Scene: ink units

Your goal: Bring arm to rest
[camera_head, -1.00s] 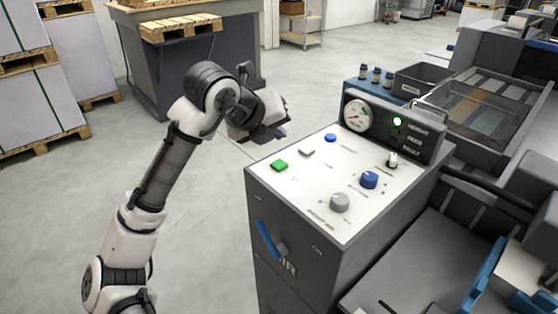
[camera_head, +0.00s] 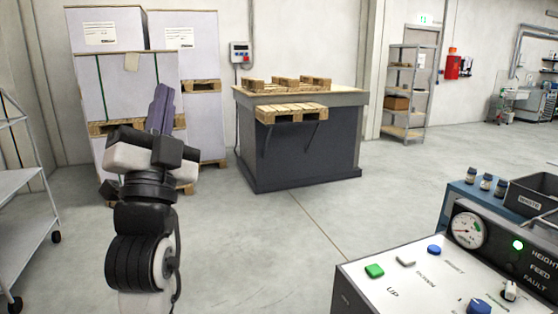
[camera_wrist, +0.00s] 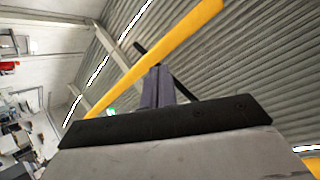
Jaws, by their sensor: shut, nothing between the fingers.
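My gripper (camera_head: 160,108) is raised at the left of the head view, with its fingers pointing up and together. It is shut and empty. It stands clear of the control panel (camera_head: 420,283), which is at the lower right. In the wrist view the shut fingers (camera_wrist: 158,85) point up toward the ribbed ceiling (camera_wrist: 255,70) and a yellow beam (camera_wrist: 160,52). Nothing touches the gripper. My lower arm links are cut off by the bottom edge of the head view.
Wrapped pallet stacks (camera_head: 130,75) stand behind my gripper. A grey cart (camera_head: 22,170) is at the left edge. A dark workbench (camera_head: 300,150) with pallets stands beyond. Small bottles (camera_head: 486,182) and a dark bin (camera_head: 535,195) sit behind the panel. The middle floor (camera_head: 260,240) is clear.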

